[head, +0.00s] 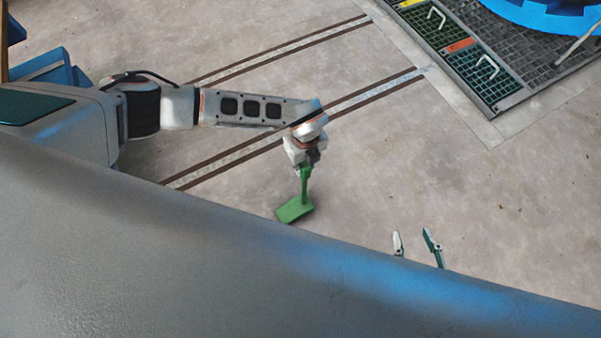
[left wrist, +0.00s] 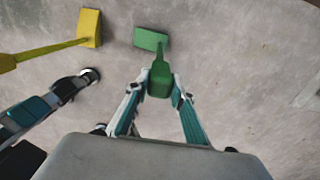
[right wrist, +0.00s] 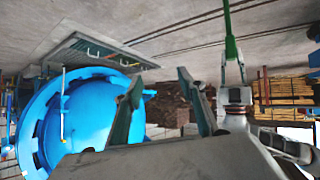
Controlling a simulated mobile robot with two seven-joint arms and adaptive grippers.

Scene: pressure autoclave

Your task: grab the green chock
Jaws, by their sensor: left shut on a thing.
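The green chock (head: 295,209) is a flat green block with an upright handle, below my left gripper in the head view. My left gripper (head: 305,164) is shut on the handle's upper end. In the left wrist view the handle (left wrist: 160,78) sits between the fingertips, with the block (left wrist: 151,39) beyond it. I cannot tell whether the block touches the floor. The green handle also shows in the right wrist view (right wrist: 231,40). My right gripper (head: 416,243) is open and empty, its two fingers apart; they also show in the right wrist view (right wrist: 160,98).
A yellow chock (left wrist: 89,27) with a long handle shows in the left wrist view. The head view has rails (head: 290,136) in the floor and a grating (head: 484,70) with handles. A big blue round vessel (right wrist: 95,115) fills the right wrist view's left.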

